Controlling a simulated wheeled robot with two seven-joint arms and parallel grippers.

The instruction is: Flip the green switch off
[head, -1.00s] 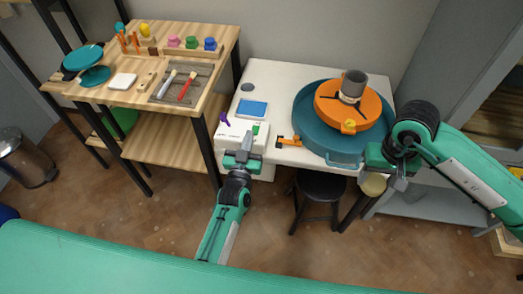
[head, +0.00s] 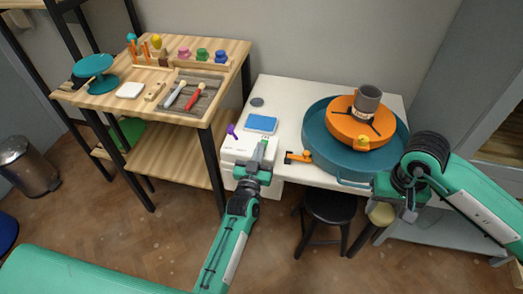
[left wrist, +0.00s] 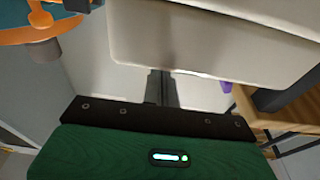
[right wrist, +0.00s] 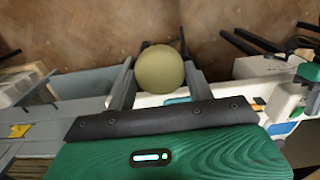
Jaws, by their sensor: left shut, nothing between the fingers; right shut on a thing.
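The white control box (head: 240,150) sits at the left front of the white table, with a purple lever (head: 232,130) on its left. A small green piece (head: 265,139), which looks like the green switch, shows at its right, partly covered by my left fingers. Whether they touch it and which way it is set, I cannot tell. My left gripper (head: 262,153) is shut and empty at the box's front right. In the left wrist view its fingers (left wrist: 161,88) are together near a pale panel. My right gripper (right wrist: 155,72) is shut on an olive ball (right wrist: 159,69).
A teal basin (head: 318,150) with an orange wheel (head: 345,128) and grey cup (head: 368,100) fills the table's right side. An orange-handled part (head: 298,157) lies between box and basin. A black stool (head: 330,208) stands below. A wooden bench (head: 215,62) is at left.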

